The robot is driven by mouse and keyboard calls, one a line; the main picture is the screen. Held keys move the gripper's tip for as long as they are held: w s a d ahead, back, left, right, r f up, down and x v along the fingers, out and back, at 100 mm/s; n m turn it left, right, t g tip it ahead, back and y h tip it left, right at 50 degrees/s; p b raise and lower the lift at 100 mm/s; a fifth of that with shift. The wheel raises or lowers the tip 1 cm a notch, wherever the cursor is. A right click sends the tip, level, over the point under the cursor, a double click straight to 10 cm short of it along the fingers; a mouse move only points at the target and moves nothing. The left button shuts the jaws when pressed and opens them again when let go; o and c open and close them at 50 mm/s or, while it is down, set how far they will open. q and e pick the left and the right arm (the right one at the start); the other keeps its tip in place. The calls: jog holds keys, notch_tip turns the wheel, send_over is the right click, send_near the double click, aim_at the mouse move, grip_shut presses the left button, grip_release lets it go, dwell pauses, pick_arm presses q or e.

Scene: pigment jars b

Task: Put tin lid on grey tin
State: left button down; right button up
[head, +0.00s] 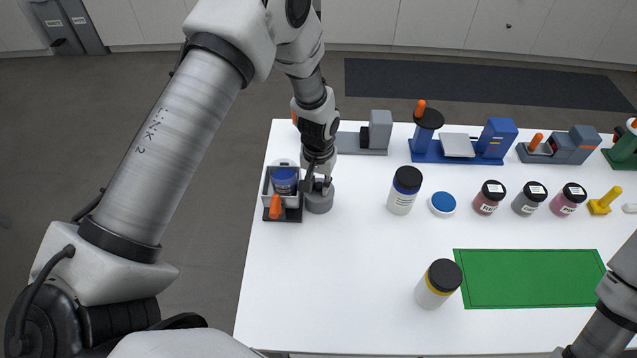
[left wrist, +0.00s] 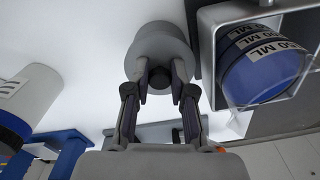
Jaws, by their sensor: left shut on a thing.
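The grey tin (head: 319,203) stands upright on the white table, at the left, just right of a grey open box. It also shows in the left wrist view (left wrist: 154,38). My left gripper (head: 318,184) points down over it. In the left wrist view the fingers (left wrist: 160,88) are shut on the dark knob of the grey tin lid (left wrist: 160,62). The lid is lined up over the tin and appears to sit on it, though I cannot tell if it is fully seated. My right gripper is out of view; only part of that arm shows at lower right.
The grey box (head: 267,187) holding a blue labelled container (head: 284,180) is close beside the gripper. A green mat (head: 530,278) lies at front right. The front left table is clear.

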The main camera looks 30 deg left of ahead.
pick_arm(q)
jog(key=c, duration=0.9)
grip_release()
jog(key=shift+f, duration=0.1)
